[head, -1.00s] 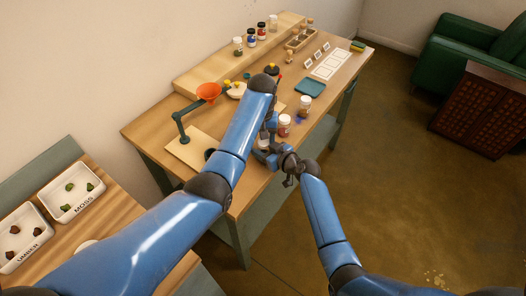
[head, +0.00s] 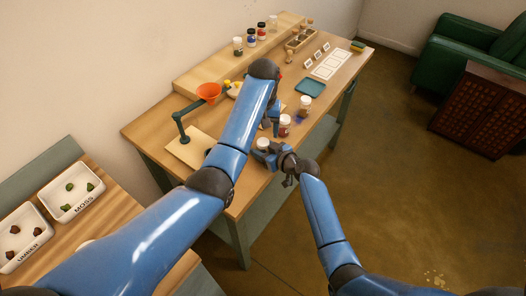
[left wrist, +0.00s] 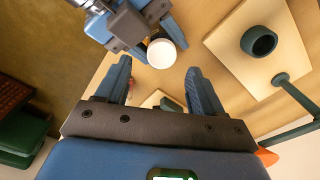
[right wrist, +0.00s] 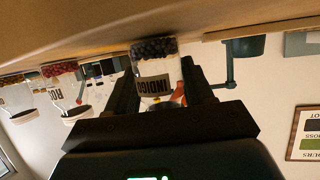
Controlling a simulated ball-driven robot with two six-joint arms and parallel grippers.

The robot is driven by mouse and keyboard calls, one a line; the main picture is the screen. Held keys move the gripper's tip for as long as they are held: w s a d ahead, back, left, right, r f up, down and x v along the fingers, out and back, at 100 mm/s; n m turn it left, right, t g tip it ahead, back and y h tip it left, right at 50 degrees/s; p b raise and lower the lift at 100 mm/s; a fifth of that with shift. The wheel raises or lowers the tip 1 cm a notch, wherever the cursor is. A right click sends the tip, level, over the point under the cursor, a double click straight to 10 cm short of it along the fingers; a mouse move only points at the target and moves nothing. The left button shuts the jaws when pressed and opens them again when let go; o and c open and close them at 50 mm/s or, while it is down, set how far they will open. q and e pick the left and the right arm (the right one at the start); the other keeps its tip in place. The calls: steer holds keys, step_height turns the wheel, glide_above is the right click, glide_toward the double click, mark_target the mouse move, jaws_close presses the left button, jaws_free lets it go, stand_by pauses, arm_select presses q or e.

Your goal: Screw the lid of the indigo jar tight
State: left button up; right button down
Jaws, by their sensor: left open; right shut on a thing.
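The indigo jar (right wrist: 155,72) shows in the right wrist view, with its INDIGO label upside down and dark contents inside. My right gripper (head: 268,148) is shut on the jar near the table's front edge. The white lid (left wrist: 161,53) sits on top of the jar in the left wrist view; it also shows in the head view (head: 263,143). How tight it is cannot be told. My left gripper (left wrist: 161,78) is open and empty, with the lid beyond its fingertips. In the head view the left gripper (head: 270,126) is above and behind the jar, partly hidden by its own arm.
An orange funnel (head: 208,92) hangs on a stand left of my left forearm. A jar with a red pigment (head: 284,127) and another jar (head: 305,105) stand to the right. More jars (head: 250,36) stand on the raised shelf.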

mark_target(263, 142)
arm_select(q)
steer(key=shift+a+f, duration=0.1)
arm_select(e)
steer(key=shift+f, duration=0.1)
arm_select(q)
steer(key=shift+c, duration=1)
steer(key=shift+r, duration=0.2)
steer(key=shift+c, duration=0.4)
steer(key=shift+r+n, duration=1.55)
steer(key=shift+n, duration=0.05)
steer(key=shift+f, duration=0.1)
steer(key=shift+f, duration=3.95)
steer(key=shift+c, duration=0.2)
